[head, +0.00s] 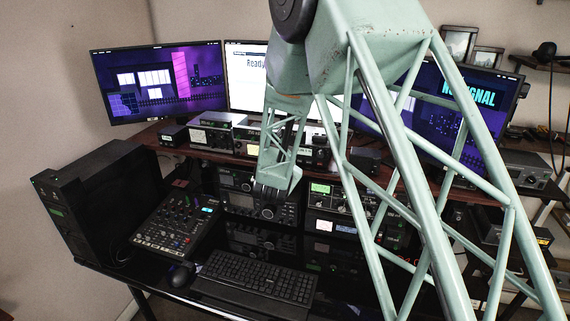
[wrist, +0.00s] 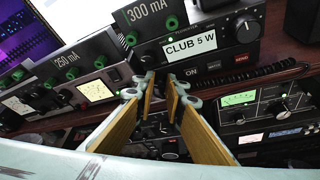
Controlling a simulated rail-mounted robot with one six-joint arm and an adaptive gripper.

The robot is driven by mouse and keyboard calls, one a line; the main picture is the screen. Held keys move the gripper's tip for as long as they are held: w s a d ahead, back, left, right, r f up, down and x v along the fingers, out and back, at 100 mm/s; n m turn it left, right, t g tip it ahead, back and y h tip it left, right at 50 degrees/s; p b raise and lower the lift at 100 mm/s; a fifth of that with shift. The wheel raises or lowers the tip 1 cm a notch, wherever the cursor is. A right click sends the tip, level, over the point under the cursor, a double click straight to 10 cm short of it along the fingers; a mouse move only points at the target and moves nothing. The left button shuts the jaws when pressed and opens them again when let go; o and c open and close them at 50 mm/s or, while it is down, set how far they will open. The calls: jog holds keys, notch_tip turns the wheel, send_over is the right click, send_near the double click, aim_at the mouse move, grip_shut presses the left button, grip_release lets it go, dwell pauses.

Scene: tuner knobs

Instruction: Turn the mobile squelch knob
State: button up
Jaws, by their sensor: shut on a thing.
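My gripper (head: 268,198) is in front of the stacked radios below the wooden shelf. In the wrist view its two tan-padded fingers (wrist: 163,80) reach toward the lower left of a black radio (wrist: 199,50) labelled "CLUB 5 W". The fingers are close together at their tips and shut on a small knob, which they mostly hide. I cannot read a squelch label, so I cannot tell which knob it is. A dark round knob (wrist: 247,25) shows at the right of the labelled radio's face.
A green-metered unit (wrist: 262,105) is at lower right. A mixer (head: 178,222) and keyboard (head: 255,281) lie on the desk below.

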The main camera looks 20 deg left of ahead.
jog(key=shift+r, duration=0.1)
jog(key=o, duration=0.6)
jog(key=shift+c, duration=0.2)
jog(key=shift+a+n+h+p, duration=0.1)
jog(key=shift+n+h+p, duration=0.35)
jog(key=shift+p, duration=2.1)
jog(key=shift+a+r+n+h+p, duration=0.15)
jog(key=shift+n+h+p, duration=0.75)
jog(key=shift+p, duration=4.35)
